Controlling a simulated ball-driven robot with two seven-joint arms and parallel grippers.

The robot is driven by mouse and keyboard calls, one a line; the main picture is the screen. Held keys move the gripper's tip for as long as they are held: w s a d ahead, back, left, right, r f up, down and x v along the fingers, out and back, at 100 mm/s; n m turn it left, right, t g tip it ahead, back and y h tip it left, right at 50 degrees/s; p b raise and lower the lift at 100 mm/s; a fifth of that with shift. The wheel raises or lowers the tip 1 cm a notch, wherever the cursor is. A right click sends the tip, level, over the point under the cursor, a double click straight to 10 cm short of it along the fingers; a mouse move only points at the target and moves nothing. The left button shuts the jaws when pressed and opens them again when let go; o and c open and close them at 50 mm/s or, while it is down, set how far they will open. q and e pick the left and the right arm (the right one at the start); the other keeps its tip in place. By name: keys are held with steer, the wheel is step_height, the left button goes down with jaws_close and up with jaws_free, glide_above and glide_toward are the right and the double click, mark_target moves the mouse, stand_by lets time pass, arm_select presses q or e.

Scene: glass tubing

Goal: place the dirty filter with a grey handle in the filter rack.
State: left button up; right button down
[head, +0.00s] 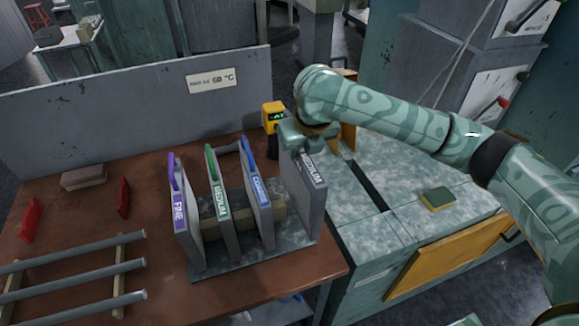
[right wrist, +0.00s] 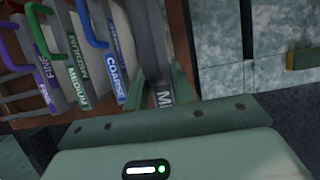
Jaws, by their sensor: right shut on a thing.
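The filter with a dark grey label reading MEDIUM (head: 305,205) stands upright at the right end of the filter rack (head: 250,260). I cannot tell whether its lower edge is seated or just above the base. My right gripper (head: 300,143) is shut on its top, where the handle is mostly hidden. In the right wrist view the fingers (right wrist: 160,85) close around it, with part of its label (right wrist: 163,98) showing between them. The purple FINE filter (head: 186,225), green MEDIUM filter (head: 222,215) and blue COARSE filter (head: 260,205) stand upright in the rack. My left gripper is out of view.
A yellow device with a green display (head: 273,117) stands behind the rack. Grey rods (head: 75,268) on wooden supports lie at the left, near red pieces (head: 124,197). A mottled worktop (head: 375,240) with a dark gap adjoins on the right, bearing a green-topped block (head: 438,199).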

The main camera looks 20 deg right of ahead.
mark_target(290, 162)
steer(key=b+x, duration=0.1)
steer(key=x, duration=0.2)
steer(key=w+b+x, duration=0.1)
steer(key=x, duration=0.3)
steer(key=w+b+x, duration=0.1)
steer(key=x, duration=0.3)
steer(key=shift+a+r+b, duration=0.3)
steer(key=shift+r, duration=0.15)
steer(key=c, duration=1.2)
jaws_free()
steer(key=shift+s, duration=0.1)
steer(key=shift+o, duration=0.2)
